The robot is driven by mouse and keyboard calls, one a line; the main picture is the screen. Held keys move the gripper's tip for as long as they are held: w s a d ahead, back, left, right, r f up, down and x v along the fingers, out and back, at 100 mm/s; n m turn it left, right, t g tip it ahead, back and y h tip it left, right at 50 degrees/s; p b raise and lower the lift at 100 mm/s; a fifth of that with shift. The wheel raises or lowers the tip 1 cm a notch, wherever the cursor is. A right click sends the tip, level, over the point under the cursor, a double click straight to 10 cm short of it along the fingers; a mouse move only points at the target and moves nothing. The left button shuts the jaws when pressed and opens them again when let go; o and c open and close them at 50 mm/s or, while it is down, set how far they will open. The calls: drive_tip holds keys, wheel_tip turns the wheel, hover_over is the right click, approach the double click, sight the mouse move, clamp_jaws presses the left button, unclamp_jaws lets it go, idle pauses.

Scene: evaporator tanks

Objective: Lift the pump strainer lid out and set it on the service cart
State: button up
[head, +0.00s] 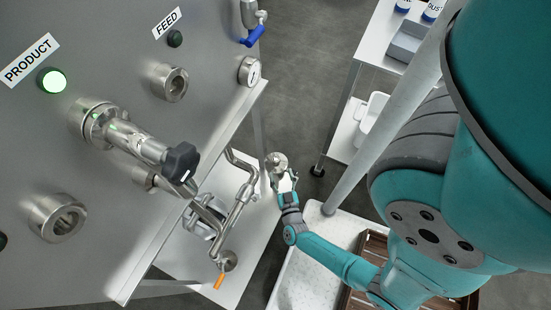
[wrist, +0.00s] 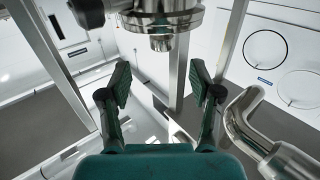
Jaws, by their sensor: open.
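My gripper (head: 284,174) is open and empty, beside the lower pipework in the head view. In the wrist view its two fingers (wrist: 160,88) are spread with a clear gap. A round steel fitting (head: 276,160) sits just beyond the fingertips in the head view. A stepped round steel part with a short stub (wrist: 160,22) is at the top of the wrist view, beyond the fingers and apart from them. I cannot tell whether either is the strainer lid. The service cart (head: 375,50) stands at the upper right, partly hidden by a post and my arm.
The tank panel (head: 215,110) with a black-knobbed valve (head: 180,160) fills the left. Bent steel pipes (head: 240,190) and an orange handle (head: 219,281) lie below it. A bent pipe (wrist: 245,120) is close right of my gripper. The cart holds a grey box (head: 405,46) and bottles.

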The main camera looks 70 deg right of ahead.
sight(277, 162)
drive_tip(key=shift+x, duration=3.9)
drive_tip(key=shift+w+a, duration=0.1)
clamp_jaws()
